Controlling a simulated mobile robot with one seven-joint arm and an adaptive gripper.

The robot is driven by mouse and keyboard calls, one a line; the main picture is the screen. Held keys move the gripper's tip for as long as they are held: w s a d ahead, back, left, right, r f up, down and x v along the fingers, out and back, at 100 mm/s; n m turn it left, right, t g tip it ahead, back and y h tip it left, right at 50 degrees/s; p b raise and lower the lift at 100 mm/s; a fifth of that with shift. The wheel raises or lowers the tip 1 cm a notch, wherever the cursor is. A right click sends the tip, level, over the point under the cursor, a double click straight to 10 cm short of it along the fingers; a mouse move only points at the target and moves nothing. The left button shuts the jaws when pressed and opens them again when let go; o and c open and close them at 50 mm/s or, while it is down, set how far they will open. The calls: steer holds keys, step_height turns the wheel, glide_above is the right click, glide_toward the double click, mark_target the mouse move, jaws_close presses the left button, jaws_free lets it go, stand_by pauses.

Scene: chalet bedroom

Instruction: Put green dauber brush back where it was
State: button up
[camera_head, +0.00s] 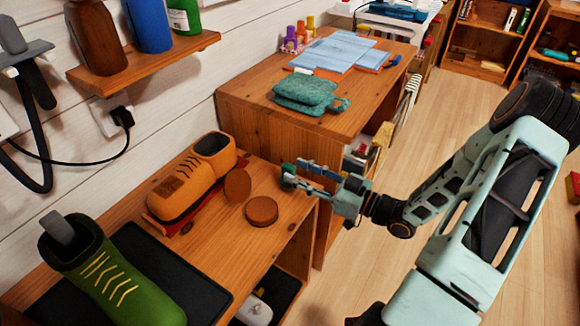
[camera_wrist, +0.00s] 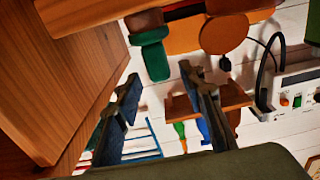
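The green dauber brush (camera_head: 288,171) appears as a small dark green block at the right edge of the shoe bench, close to my fingertips. In the wrist view a green block (camera_wrist: 154,58) with a brownish part shows just beyond the fingertips, between their lines. My gripper (camera_head: 305,177) reaches in from the right. In the wrist view (camera_wrist: 160,82) its two fingers are spread with a clear gap, and I see nothing clamped between them. The fingers partly cover the brush in the head view, so I cannot tell whether they touch it.
An orange boot (camera_head: 190,180), a brown disc (camera_head: 261,211) and another beside the boot occupy the bench (camera_head: 225,240). A green boot (camera_head: 105,275) stands on a black mat. A wall shelf (camera_head: 150,65) holds bottles. The higher desk (camera_head: 245,105) stands close behind my gripper.

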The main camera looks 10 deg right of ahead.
steer(key=v, duration=0.8)
steer(key=shift+p, duration=0.45)
steer(key=shift+s+d, duration=0.1)
